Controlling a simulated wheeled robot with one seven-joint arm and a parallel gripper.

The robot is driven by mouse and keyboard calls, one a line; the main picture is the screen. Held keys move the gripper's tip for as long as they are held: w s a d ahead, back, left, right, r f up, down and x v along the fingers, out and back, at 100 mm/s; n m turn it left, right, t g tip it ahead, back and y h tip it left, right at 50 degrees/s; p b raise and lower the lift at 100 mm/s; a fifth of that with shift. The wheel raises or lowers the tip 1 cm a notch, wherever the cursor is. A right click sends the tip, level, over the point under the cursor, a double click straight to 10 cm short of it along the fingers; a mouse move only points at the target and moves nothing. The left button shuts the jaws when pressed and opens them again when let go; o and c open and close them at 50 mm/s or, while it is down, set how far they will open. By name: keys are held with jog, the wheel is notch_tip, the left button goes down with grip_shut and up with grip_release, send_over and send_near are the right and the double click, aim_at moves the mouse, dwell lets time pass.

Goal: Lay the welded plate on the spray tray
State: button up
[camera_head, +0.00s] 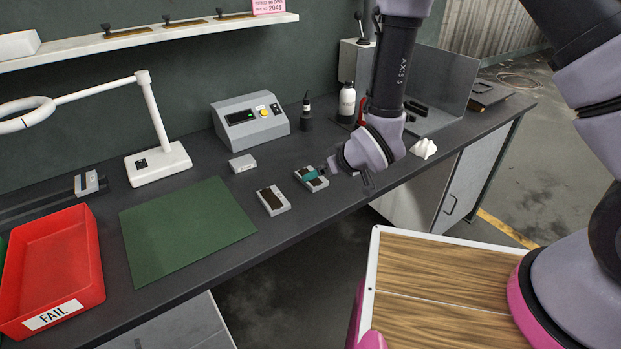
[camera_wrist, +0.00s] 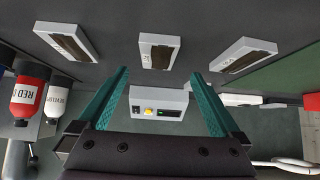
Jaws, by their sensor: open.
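My gripper (camera_head: 314,174) is open and empty above the bench, its teal fingers spread in the wrist view (camera_wrist: 160,76). Three small grey plates with dark brown faces lie in a row: a left one (camera_wrist: 70,47), a middle one (camera_wrist: 156,51) and a right one (camera_wrist: 242,56) in the wrist view. Their labels are too small to read surely, so I cannot tell which is the welded plate. The head view shows one plate (camera_head: 273,201) clear and another (camera_head: 307,184) partly behind my fingers. The spray tray seems to be the grey metal-walled tray (camera_head: 448,82) at back right, partly hidden by my arm.
A red FAIL bin (camera_head: 56,262) and a green mat (camera_head: 180,228) lie at left. A lamp (camera_head: 158,160), a control box (camera_head: 250,120) and bottles (camera_head: 347,102) stand behind. A white crumpled cloth (camera_head: 424,148) sits near the right front edge.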

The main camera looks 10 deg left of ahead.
aim_at(316, 184)
jog(key=shift+x, duration=3.1)
jog(key=shift+w+d, duration=0.1)
grip_shut()
